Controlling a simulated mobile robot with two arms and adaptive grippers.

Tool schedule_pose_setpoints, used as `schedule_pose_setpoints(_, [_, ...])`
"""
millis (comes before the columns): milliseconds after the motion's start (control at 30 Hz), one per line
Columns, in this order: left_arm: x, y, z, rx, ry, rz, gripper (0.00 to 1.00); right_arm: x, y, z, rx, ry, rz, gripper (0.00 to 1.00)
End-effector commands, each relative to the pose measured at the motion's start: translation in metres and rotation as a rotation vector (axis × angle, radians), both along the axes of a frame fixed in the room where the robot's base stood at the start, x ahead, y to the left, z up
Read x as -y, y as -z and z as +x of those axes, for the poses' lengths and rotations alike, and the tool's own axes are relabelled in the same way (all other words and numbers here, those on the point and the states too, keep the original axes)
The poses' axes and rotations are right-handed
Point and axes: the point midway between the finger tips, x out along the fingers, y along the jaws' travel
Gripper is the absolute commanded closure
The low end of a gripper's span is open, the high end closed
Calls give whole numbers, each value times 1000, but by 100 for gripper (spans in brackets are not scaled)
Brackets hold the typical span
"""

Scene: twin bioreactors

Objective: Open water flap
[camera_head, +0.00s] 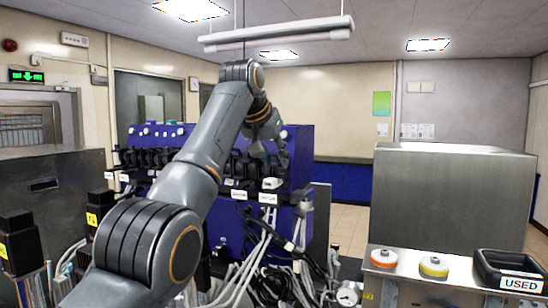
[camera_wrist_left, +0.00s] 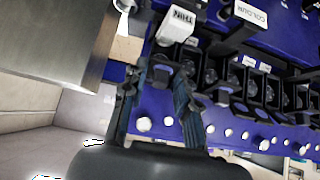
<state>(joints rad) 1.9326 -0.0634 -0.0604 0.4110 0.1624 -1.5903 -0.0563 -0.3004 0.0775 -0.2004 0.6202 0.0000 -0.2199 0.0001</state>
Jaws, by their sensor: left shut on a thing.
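A blue machine (camera_head: 222,212) carries a row of black flaps with white labels; it also fills the upper right of the left wrist view (camera_wrist_left: 238,105). My left gripper (camera_head: 270,155) reaches over the machine to the right end of this row. In the left wrist view its two fingers (camera_wrist_left: 161,80) straddle a dark flap (camera_wrist_left: 162,64) and are shut on it. A white label block (camera_wrist_left: 177,26) beginning "THIN" is just beyond the fingertips. Another label (camera_wrist_left: 249,13) reads "CALCIUM". I cannot read a water label. My right gripper is not in view.
Many pale hoses (camera_head: 262,248) hang below the row. A grey metal cabinet (camera_head: 450,205) stands at the right.

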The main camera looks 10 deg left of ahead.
Motion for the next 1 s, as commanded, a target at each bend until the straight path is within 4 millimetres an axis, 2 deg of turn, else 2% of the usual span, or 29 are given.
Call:
schedule_pose_setpoints(33, [1,10,0,-25,3,2,100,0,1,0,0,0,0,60])
schedule_pose_setpoints(233, [1,10,0,-25,3,2,100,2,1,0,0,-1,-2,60])
schedule_pose_setpoints(267, [1,10,0,-25,3,2,66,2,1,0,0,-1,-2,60])
schedule_pose_setpoints(300, [1,10,0,-25,3,2,62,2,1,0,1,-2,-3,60])
schedule_pose_setpoints(667, [0,1,-3,-11,1,1,62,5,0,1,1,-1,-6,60])
schedule_pose_setpoints(767, [-2,-9,-11,-9,1,1,62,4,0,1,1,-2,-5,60])
schedule_pose_setpoints(1000, [-8,-47,-45,-10,2,1,62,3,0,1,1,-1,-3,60])
